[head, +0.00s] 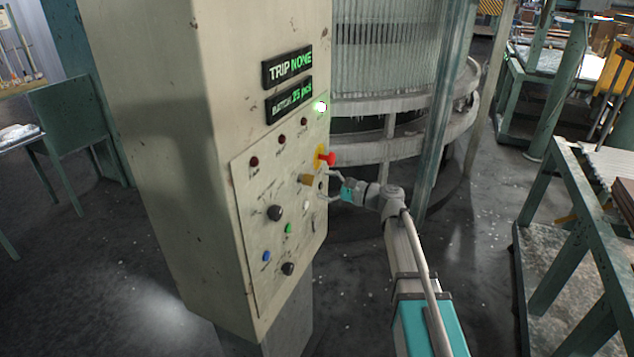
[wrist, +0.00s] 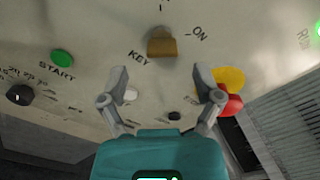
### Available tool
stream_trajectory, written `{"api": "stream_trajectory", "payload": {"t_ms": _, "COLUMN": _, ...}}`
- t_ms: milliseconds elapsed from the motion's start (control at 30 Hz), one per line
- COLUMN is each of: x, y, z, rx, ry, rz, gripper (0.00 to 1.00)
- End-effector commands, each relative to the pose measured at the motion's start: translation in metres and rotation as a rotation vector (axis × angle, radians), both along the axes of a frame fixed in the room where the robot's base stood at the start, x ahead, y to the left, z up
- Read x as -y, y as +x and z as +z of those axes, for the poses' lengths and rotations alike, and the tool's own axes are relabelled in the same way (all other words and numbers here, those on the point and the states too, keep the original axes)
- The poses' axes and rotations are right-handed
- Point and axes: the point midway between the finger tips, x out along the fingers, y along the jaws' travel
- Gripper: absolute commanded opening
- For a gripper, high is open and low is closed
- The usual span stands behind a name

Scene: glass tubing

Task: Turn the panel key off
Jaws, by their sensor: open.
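The panel key is a brass-coloured block (head: 306,179) on the front of the pale control panel (head: 240,190). In the wrist view the key (wrist: 162,46) is at the upper middle, between the printed words KEY and ON. No OFF mark is readable, and I cannot tell which position the key is turned to. My gripper (head: 328,186) is just right of the key in the head view. In the wrist view my gripper (wrist: 161,80) has its two fingers spread apart with nothing between them. The key lies beyond the fingertips, roughly centred between them, and looks untouched.
A red button on a yellow plate (head: 324,157) is close to the key; in the wrist view this red button (wrist: 230,105) is beside the right finger. A green START button (wrist: 62,59) and black knob (wrist: 20,95) are left.

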Motion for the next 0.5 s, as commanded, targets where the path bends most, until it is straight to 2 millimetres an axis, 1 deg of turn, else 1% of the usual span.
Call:
{"api": "stream_trajectory", "payload": {"t_ms": 33, "x": -0.009, "y": 0.004, "z": 0.0, "rx": 0.0, "ry": 0.0, "rz": 0.003, "gripper": 0.83}}
{"api": "stream_trajectory", "payload": {"t_ms": 200, "x": -0.029, "y": 0.011, "z": 0.0, "rx": 0.0, "ry": 0.0, "rz": 0.003, "gripper": 0.83}}
{"api": "stream_trajectory", "payload": {"t_ms": 400, "x": -0.044, "y": 0.016, "z": 0.0, "rx": 0.0, "ry": 0.0, "rz": 0.001, "gripper": 0.83}}
{"api": "stream_trajectory", "payload": {"t_ms": 500, "x": -0.047, "y": 0.017, "z": 0.0, "rx": 0.0, "ry": 0.0, "rz": 0.001, "gripper": 0.83}}
